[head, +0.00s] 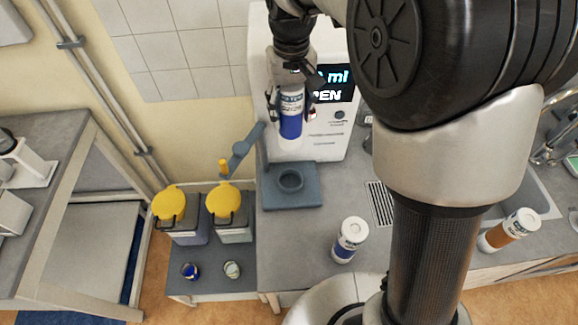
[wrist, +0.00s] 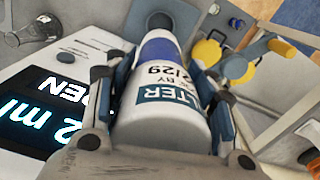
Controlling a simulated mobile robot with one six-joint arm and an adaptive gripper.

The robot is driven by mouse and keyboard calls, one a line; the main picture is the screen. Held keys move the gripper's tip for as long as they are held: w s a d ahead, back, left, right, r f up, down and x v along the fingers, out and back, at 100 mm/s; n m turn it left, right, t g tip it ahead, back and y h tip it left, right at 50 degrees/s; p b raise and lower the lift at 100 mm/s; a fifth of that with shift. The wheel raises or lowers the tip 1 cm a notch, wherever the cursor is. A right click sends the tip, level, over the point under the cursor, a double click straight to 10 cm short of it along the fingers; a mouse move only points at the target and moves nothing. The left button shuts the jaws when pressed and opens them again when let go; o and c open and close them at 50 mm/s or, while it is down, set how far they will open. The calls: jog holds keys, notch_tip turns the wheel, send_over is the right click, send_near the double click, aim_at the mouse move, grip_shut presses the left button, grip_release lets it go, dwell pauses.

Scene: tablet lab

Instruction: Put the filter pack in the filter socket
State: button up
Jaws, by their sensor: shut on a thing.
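The filter pack (head: 291,126) is a white cylinder with a dark blue band and a printed label. My gripper (head: 289,107) is shut on it and holds it roughly upright in the air, in front of the white machine. In the wrist view the pack (wrist: 170,110) lies between both fingers, with "LTER" readable on its label. The filter socket (head: 290,181) appears to be the round ring on a blue-grey block at the foot of the machine. The pack is above the block and apart from it. The inside of the ring is dark and looks empty.
The white machine (head: 330,145) has a lit display reading "OPEN". A blue-grey lever (head: 241,150) with a yellow knob sticks out left of the block. A white-and-blue bottle (head: 350,240) stands right of it. Two yellow-lidded bins (head: 232,226) stand lower left. A brown-labelled bottle (head: 510,229) is far right.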

notch_tip(320, 180, down, 19)
jog(key=b, duration=0.4)
jog(key=shift+s, duration=0.1)
jog(key=o, duration=1.4)
jog(key=shift+f, duration=0.15)
jog(key=shift+o, duration=0.2)
